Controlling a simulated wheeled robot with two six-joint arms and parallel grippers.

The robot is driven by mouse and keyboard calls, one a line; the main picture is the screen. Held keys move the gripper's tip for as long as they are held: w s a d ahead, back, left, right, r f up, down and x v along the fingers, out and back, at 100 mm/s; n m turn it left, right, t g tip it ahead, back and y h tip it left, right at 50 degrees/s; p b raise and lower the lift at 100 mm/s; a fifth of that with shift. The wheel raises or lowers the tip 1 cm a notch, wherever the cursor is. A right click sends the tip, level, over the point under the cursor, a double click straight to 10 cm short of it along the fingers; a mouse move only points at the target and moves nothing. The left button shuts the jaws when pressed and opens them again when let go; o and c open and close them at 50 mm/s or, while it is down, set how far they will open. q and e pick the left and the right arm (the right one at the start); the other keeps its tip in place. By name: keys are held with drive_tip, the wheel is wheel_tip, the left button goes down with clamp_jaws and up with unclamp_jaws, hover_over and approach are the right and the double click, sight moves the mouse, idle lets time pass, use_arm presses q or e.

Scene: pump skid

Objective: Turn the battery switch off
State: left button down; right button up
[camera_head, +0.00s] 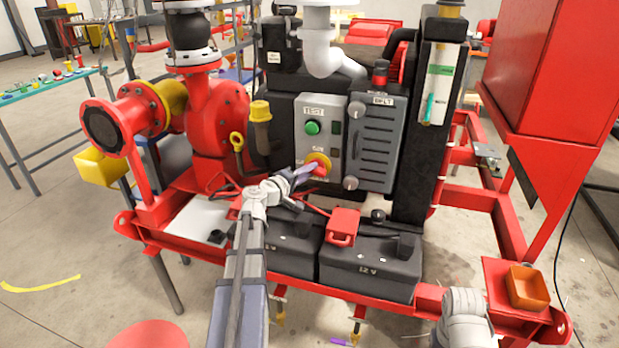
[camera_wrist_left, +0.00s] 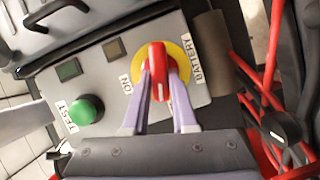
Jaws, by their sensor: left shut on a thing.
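The battery switch has a red handle (camera_wrist_left: 157,60) on a round yellow plate (camera_wrist_left: 179,51), set in a grey panel (camera_wrist_left: 113,75). In the wrist view, an ON label lies left of the plate and a BATTERY label right of it. The handle points up and down in that view. My left gripper (camera_wrist_left: 159,72) is shut on the red handle, one lavender finger on each side. In the head view, the left gripper (camera_head: 305,172) reaches the switch's yellow plate (camera_head: 318,158) from the lower left and partly covers the handle. My right gripper is not in view.
A green button (camera_head: 312,128) under a TEST label sits above the switch. A grey vented cover (camera_head: 371,145) is beside the panel. Black 12 V batteries (camera_head: 370,268), red cables and a red clamp-like part (camera_head: 342,227) lie below. A red pump (camera_head: 205,115) stands left.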

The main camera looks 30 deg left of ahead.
use_arm(q)
drive_tip(key=shift+f+n+t+b, duration=0.3)
drive_tip(key=shift+n+t+b, duration=0.3)
drive_tip(key=shift+n+b, duration=0.55)
drive_tip(key=shift+n, duration=0.35)
drive_tip(key=c, duration=0.7)
unclamp_jaws()
drive_tip(key=s+a, duration=0.1)
drive_tip(key=s, duration=0.6)
drive_tip(key=shift+s, duration=0.35)
drive_tip(key=shift+a, duration=0.15)
